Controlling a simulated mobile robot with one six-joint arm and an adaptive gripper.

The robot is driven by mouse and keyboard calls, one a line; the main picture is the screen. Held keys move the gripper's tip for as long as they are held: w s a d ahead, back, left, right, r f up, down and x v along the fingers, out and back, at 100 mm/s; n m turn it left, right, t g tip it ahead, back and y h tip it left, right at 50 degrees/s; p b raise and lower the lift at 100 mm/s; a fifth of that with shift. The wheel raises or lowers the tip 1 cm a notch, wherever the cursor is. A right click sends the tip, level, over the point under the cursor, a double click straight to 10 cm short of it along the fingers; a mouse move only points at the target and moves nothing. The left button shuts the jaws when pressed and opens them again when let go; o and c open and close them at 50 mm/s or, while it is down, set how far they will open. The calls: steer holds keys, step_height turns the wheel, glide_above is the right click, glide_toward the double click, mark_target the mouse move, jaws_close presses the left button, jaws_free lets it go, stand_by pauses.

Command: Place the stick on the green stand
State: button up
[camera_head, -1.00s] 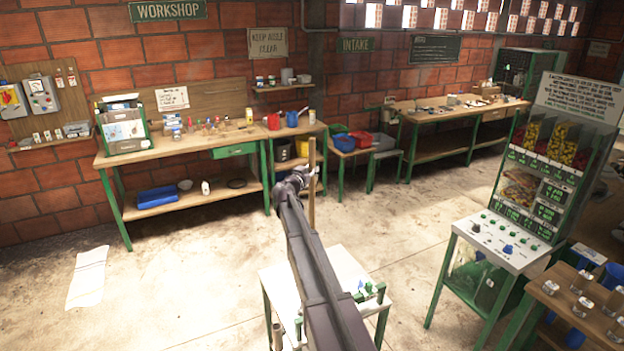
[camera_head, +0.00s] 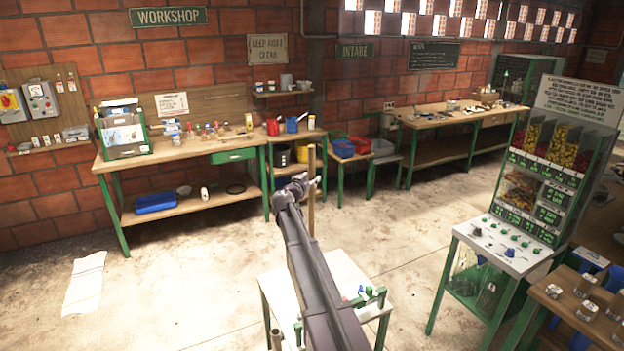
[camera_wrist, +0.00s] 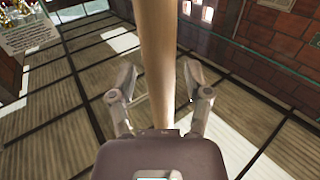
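The stick (camera_head: 311,212) is a plain light-brown wooden rod. It is upright in front of my arm in the head view, its lower end near the back edge of the small white table. My gripper (camera_head: 305,186) is around its middle. In the wrist view, the stick (camera_wrist: 157,60) runs up between the two fingers of my gripper (camera_wrist: 160,82), which look closed around it; the contact itself is hidden. The green stand (camera_head: 370,298) appears to be the green fixture on the small white-topped table, partly hidden behind my arm.
The small table (camera_head: 345,272) has green legs and small green parts on top. A dispenser (camera_head: 545,170) with a control panel stands at right, beside a wooden table (camera_head: 570,300) with jars. A workbench (camera_head: 185,150) lines the back wall. The floor at left is open apart from a paper sheet (camera_head: 86,283).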

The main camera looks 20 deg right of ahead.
steer(key=shift+r, duration=0.2)
stand_by(0.3)
steer(key=v, duration=1.2)
stand_by(0.6)
steer(key=shift+s, duration=0.1)
